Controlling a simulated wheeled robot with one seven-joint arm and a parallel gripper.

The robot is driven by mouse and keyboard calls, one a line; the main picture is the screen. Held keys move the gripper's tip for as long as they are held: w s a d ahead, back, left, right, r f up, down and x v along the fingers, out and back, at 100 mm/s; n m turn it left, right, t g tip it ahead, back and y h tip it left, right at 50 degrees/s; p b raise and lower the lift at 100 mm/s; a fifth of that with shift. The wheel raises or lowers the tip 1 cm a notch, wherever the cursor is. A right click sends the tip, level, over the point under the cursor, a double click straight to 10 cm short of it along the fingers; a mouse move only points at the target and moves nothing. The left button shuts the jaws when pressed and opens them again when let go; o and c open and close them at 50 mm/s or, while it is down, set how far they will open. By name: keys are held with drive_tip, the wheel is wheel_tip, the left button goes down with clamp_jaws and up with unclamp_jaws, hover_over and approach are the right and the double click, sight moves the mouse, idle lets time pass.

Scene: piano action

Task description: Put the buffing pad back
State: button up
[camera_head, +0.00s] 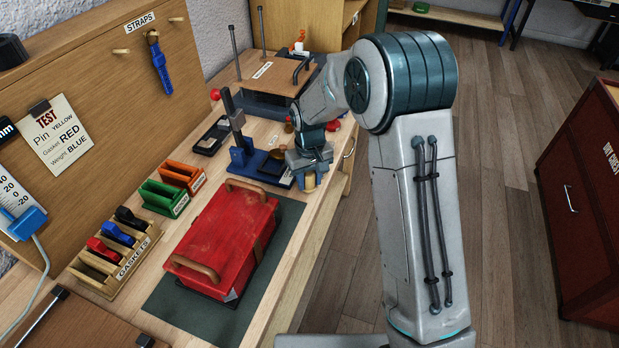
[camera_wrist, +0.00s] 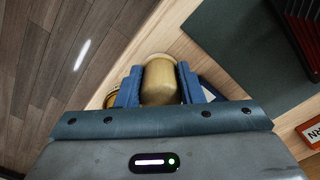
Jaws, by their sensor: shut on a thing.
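My gripper (camera_head: 308,172) is at the bench's right edge, beside the blue base of the upright-post stand (camera_head: 237,130). In the wrist view its two blue fingers (camera_wrist: 160,88) are shut on a tan, rounded piece (camera_wrist: 160,76), which I take for the buffing pad. In the head view a yellowish part of it (camera_head: 309,182) shows below the fingers. Another brass-coloured thing (camera_wrist: 112,98) shows just left of the left finger and is partly hidden. My gripper hides part of the bench beneath, so I cannot tell whether the piece touches it.
A red case (camera_head: 222,235) stands on a dark green mat (camera_head: 283,225). Green (camera_head: 165,197) and orange (camera_head: 183,174) holders and the gasket rack (camera_head: 112,270) stand left of it. A black tray (camera_head: 213,137) and grey box (camera_head: 266,103) are farther back.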

drive_tip(key=shift+f, duration=0.2)
drive_tip(key=o, duration=1)
drive_tip(key=shift+o, duration=0.2)
drive_tip(key=shift+r, duration=0.1)
